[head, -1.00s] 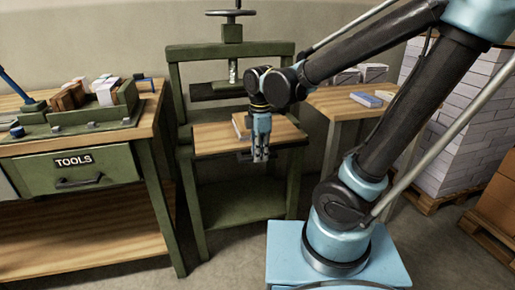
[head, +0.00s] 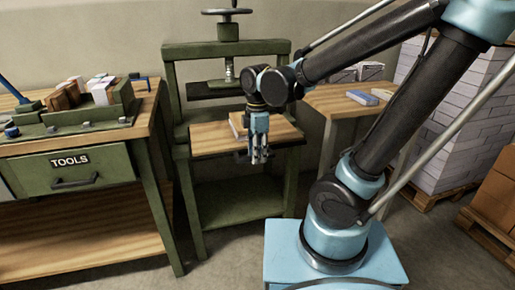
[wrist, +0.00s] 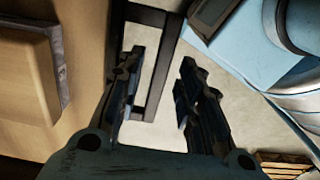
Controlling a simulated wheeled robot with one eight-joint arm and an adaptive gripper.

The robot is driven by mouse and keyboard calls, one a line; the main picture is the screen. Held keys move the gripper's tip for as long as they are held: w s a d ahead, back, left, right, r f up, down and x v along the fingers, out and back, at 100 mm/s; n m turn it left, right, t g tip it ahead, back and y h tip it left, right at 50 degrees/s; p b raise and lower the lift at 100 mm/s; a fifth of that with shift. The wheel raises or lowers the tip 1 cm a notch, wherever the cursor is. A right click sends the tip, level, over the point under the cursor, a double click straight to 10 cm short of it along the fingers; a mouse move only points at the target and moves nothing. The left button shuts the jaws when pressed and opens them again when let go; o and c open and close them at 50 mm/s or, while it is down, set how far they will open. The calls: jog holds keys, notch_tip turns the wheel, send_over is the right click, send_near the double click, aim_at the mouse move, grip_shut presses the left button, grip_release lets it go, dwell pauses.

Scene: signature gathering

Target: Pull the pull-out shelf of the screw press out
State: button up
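The screw press (head: 174,98) is a green frame with a handwheel on top, left of the middle in the head view. Its wooden pull-out shelf (head: 215,143) sits level at mid height, with a light block (head: 236,124) on it. The shelf also fills the left of the wrist view (wrist: 85,40). A dark handle (wrist: 167,65) projects from the shelf's front edge. My gripper (head: 259,157) points down at that edge. In the wrist view my gripper (wrist: 161,58) is open, its fingers on either side of the handle's outer bar, with a gap visible to the right finger.
A green workbench (head: 120,170) with a tools drawer stands left of the press. A wooden side table (head: 335,105) stands behind right. Stacked white paper (head: 450,130) and brown boxes (head: 498,195) are far right. Bare floor (head: 230,250) lies before the press.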

notch_tip(320, 180, up, 12)
dwell(0.7)
jog(key=shift+w+d, duration=0.1)
jog(key=s+d+f+m+t, duration=0.1)
jog(key=d+f+m, duration=0.7)
jog(key=d+m, duration=0.3)
jog(key=s+d+f+m+t, duration=0.1)
jog(key=s+d+f+m, duration=0.1)
jog(key=d+f+m, duration=0.6)
jog(key=d+m, duration=0.2)
jog(key=d, duration=0.2)
jog(key=shift+s+m, duration=0.25)
jog(key=shift+m, duration=0.15)
jog(key=shift+w+f, duration=0.25)
jog(key=shift+w, duration=0.2)
